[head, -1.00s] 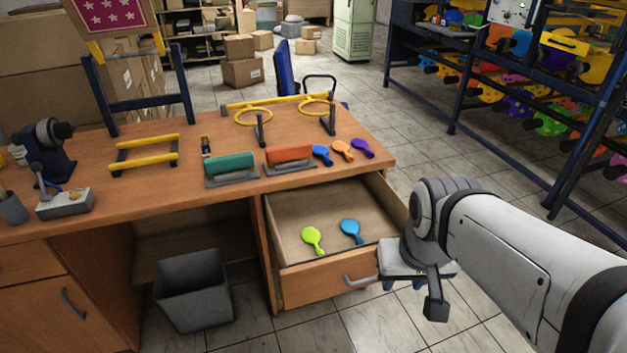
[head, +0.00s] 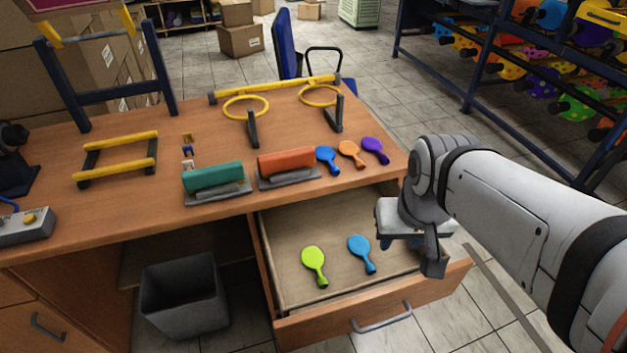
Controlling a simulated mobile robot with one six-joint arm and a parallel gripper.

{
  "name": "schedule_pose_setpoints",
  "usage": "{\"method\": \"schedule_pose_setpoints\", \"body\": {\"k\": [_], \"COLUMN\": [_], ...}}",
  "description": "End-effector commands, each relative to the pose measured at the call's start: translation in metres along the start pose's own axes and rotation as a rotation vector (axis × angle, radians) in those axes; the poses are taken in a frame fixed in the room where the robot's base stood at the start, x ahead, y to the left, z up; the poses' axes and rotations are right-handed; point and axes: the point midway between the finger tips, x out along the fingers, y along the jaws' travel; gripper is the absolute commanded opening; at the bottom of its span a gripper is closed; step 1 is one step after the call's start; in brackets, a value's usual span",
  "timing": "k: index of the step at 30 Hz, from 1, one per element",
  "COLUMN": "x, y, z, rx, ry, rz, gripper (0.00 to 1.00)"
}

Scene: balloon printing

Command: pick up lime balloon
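The lime balloon (head: 314,262) lies flat in the left part of the open desk drawer (head: 290,328), its neck pointing toward the drawer front. A blue balloon (head: 361,250) lies to its right in the same drawer. My gripper (head: 408,258) is over the right side of the drawer, to the right of both balloons and apart from them. Its fingers are largely hidden behind its own body, so I cannot tell how far they are apart. No balloon shows in it.
On the desk (head: 150,215) are a teal roller (head: 213,178), an orange roller (head: 286,162), several balloons at the right edge and a yellow-ringed stand (head: 247,107). A grey bin (head: 184,296) stands under the desk. The drawer handle (head: 381,317) sticks out in front.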

Motion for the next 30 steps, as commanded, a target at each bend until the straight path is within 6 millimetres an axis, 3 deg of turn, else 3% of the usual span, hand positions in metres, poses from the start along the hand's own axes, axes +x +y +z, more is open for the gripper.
{"method": "schedule_pose_setpoints", "body": {"k": [4,8,11,18,21,24,30], "x": [0.007,0.041,0.085,0.202,0.240,0.265,0.289], "y": [-0.002,-0.008,-0.022,-0.076,-0.096,-0.110,-0.120], "z": [-0.002,-0.011,-0.024,-0.049,-0.053,-0.054,-0.054], "rx": [-0.007,-0.051,-0.098,-0.220,-0.257,-0.284,-0.303], "ry": [-0.007,-0.037,-0.076,-0.171,-0.200,-0.218,-0.233], "rz": [-0.002,-0.013,-0.023,-0.037,-0.038,-0.039,-0.038], "gripper": [0.47,0.49,0.49,0.49,0.49,0.49,0.49]}}
